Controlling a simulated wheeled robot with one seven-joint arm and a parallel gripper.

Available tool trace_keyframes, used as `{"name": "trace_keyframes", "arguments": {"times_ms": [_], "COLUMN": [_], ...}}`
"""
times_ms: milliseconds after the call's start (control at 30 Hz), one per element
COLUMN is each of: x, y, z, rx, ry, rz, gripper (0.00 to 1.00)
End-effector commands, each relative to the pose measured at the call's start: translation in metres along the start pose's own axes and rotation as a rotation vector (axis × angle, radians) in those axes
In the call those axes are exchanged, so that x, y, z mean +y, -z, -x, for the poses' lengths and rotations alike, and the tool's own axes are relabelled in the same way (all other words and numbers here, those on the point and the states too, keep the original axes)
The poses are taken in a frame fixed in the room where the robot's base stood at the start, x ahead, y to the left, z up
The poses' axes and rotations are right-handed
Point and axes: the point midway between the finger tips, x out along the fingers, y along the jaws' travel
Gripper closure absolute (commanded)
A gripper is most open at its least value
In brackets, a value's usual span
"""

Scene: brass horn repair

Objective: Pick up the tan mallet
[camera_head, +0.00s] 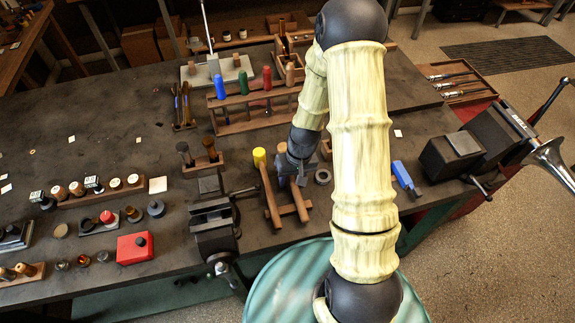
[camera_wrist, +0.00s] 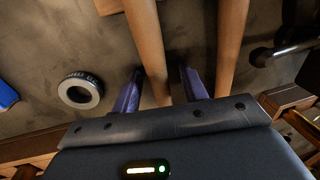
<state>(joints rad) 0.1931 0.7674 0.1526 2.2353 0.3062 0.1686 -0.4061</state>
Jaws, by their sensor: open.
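The tan mallet's wooden handle (camera_head: 299,203) slopes toward the front of the bench, right of a similar mallet with a yellow head (camera_head: 259,156). The tan mallet's head is mostly hidden by my gripper (camera_head: 298,178) in the head view. In the wrist view the tan mallet's handle (camera_wrist: 147,40) runs between the two purple fingers of my gripper (camera_wrist: 160,71), with a finger on each side. The fingers are apart and appear not to grip the handle. The yellow mallet's handle (camera_wrist: 232,40) lies outside the right finger.
A grey ring (camera_wrist: 80,90) lies beside the left finger. A bench vise (camera_head: 212,222) stands left of the mallets. A wooden rack (camera_head: 250,118) with blue, green and red handles stands behind. A blue tool (camera_head: 402,175) lies to the right.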

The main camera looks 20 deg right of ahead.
Motion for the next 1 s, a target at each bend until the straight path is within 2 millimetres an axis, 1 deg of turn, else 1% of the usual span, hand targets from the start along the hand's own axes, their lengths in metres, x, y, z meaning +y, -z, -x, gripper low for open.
{"name": "trace_keyframes", "arguments": {"times_ms": [100,167,200,267,300,333,600,733,867,1000], "x": [0.0,0.0,0.0,0.0,0.0,0.0,0.0,-0.001,-0.002,-0.005], "y": [0.0,0.0,0.0,0.0,0.0,0.0,0.0,0.001,0.001,0.001], "z": [0.0,0.0,0.0,0.0,0.0,0.0,0.001,0.005,0.016,0.036], "rx": [0.0,0.0,0.0,0.0,0.0,0.0,0.001,0.003,0.004,0.006], "ry": [0.0,0.0,0.0,0.0,0.0,0.0,0.0,-0.001,-0.001,-0.002], "rz": [0.0,0.0,0.0,0.0,0.0,0.0,0.0,0.001,0.002,0.002], "gripper": [0.57,0.69,0.77,0.88,0.96,1.0,1.0,1.0,1.0,1.0]}}
